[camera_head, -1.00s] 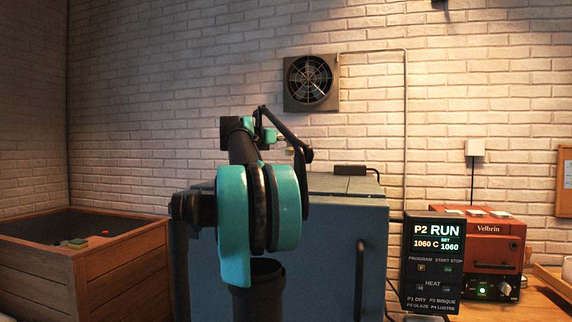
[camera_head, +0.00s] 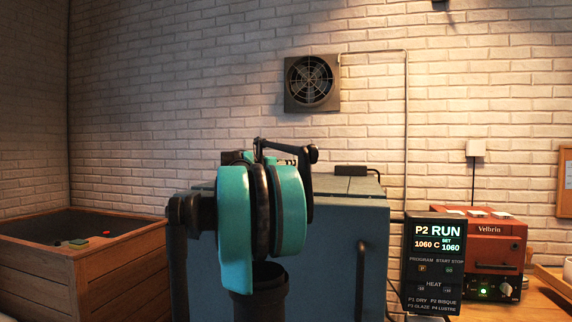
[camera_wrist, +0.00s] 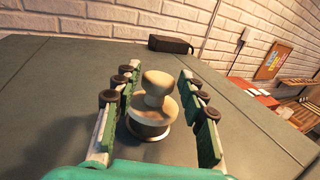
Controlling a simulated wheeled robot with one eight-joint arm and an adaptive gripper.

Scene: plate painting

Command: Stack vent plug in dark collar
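The pale cream vent plug (camera_wrist: 158,100), with a round knob above a wider disc, is upright on the grey kiln top (camera_wrist: 60,75) in the wrist view. A dark ring, seemingly the dark collar (camera_wrist: 148,132), shows directly under its disc; I cannot tell how deep the plug sits in it. My gripper (camera_wrist: 160,118) is open, its green-padded fingers on either side of the plug, with gaps beside the knob. In the head view my arm hides the plug, the collar and the fingertips.
A dark block (camera_wrist: 170,44) lies at the back of the kiln top; it also shows in the head view (camera_head: 350,170). The control panel (camera_head: 432,262) and a red kiln (camera_head: 490,250) stand right. A wooden bin (camera_head: 85,262) stands left. The kiln top around the plug is mostly clear.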

